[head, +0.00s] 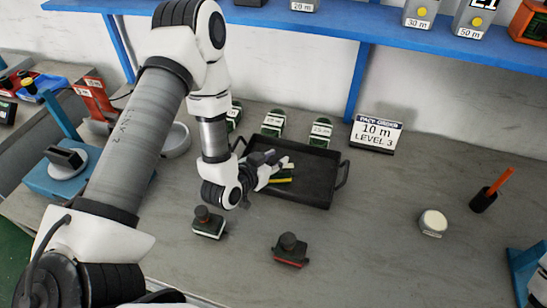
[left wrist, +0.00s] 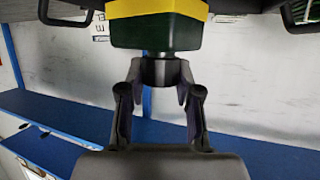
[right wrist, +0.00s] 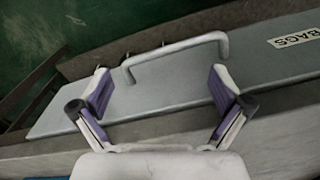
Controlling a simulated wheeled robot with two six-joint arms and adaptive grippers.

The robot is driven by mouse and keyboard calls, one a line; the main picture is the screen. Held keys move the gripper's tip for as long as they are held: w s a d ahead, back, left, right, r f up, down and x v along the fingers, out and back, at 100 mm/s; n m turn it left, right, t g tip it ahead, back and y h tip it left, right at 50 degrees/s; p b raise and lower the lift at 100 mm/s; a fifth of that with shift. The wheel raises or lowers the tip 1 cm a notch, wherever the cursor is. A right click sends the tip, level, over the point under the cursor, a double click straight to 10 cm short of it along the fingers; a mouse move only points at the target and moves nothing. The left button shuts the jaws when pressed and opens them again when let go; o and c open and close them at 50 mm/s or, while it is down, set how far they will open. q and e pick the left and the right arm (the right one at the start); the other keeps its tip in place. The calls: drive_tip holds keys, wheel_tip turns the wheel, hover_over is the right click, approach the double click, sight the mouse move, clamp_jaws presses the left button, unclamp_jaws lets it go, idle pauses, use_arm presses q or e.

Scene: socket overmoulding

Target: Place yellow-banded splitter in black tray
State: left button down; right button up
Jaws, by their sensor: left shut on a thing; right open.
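The yellow-banded splitter (head: 283,179) is dark with a yellow stripe, partly hidden by my gripper in the head view. It fills the top of the left wrist view (left wrist: 155,32). My left gripper (head: 262,170) is shut on its dark knob, also seen in the left wrist view (left wrist: 160,78). The splitter is over the left part of the black tray (head: 322,188); I cannot tell whether it touches the tray floor. The tray has a handle at each end, and its visible floor is bare. My right gripper (right wrist: 162,85) is open and empty.
A white-banded splitter (head: 208,224) and a red-banded splitter (head: 290,252) stand in front of the tray. Several green-topped units (head: 273,122) stand behind it, near the order sign (head: 376,134). A grey panel with a handle (right wrist: 175,58) lies beyond my right gripper.

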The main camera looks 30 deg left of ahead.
drive_tip(key=shift+r, duration=0.25)
use_arm(q)
drive_tip(key=w+f+b, duration=0.1)
drive_tip(key=w+a+f+b, duration=0.1)
drive_tip(key=f, duration=0.1)
drive_tip(key=w+a+f+b, duration=0.1)
drive_tip(key=shift+w+a+f, duration=0.1)
drive_tip(key=shift+a+f, duration=0.05)
drive_tip(key=shift+a, duration=0.1)
use_arm(e)
wheel_tip(320, 180, down, 3)
drive_tip(key=shift+f, duration=0.15)
use_arm(q)
drive_tip(key=shift+w, duration=0.1)
use_arm(e)
drive_tip(key=shift+w+r, duration=0.1)
drive_tip(key=shift+r, duration=0.1)
use_arm(q)
drive_tip(key=c, duration=0.8)
unclamp_jaws()
